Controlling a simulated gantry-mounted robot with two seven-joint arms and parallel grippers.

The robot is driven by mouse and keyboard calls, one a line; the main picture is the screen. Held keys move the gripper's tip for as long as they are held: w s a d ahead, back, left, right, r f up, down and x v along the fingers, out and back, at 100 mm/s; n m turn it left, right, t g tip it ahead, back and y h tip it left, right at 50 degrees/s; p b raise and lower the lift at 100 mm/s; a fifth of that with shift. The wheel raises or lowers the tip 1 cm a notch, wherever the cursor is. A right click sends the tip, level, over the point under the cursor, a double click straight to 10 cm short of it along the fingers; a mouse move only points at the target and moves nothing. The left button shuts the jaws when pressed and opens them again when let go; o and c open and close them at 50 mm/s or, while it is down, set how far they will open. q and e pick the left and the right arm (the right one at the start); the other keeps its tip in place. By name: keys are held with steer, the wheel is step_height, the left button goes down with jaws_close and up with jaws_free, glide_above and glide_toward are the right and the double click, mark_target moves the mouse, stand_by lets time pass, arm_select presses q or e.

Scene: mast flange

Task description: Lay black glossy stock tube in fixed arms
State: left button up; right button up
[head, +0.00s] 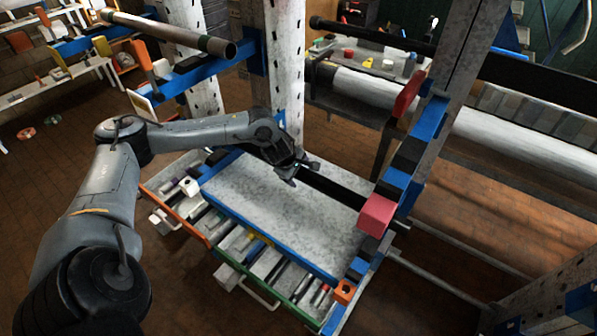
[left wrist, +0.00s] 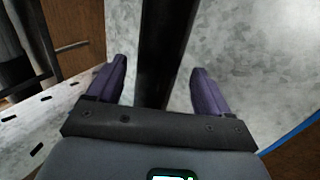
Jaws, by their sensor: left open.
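A black tube (head: 338,193) lies across a grey speckled plate with a blue edge (head: 262,208); its far end is hidden by my left gripper. My left gripper (head: 298,172) is open above that end. In the left wrist view the tube (left wrist: 163,50) runs between the two spread fingers (left wrist: 158,88), with no visible grip on it. Blue arms (head: 198,76) on the white perforated post hold a tan tube with a green band (head: 165,32). Another blue arm (head: 425,125), with red blocks, is on the right post. My right gripper is not in view.
A second long black bar (head: 375,35) and a thick white roll (head: 500,138) extend at the upper right. An open drawer (head: 272,262) of tools and loose pieces fronts the plate. An orange block (head: 344,291) sits at its corner. Brown floor is clear at lower right.

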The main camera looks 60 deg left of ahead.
arm_select(q)
steer(key=p+v, duration=0.1)
steer(key=v, duration=0.8)
steer(key=shift+r, duration=0.4)
steer(key=shift+s+d, duration=0.1)
steer(key=shift+s, duration=0.15)
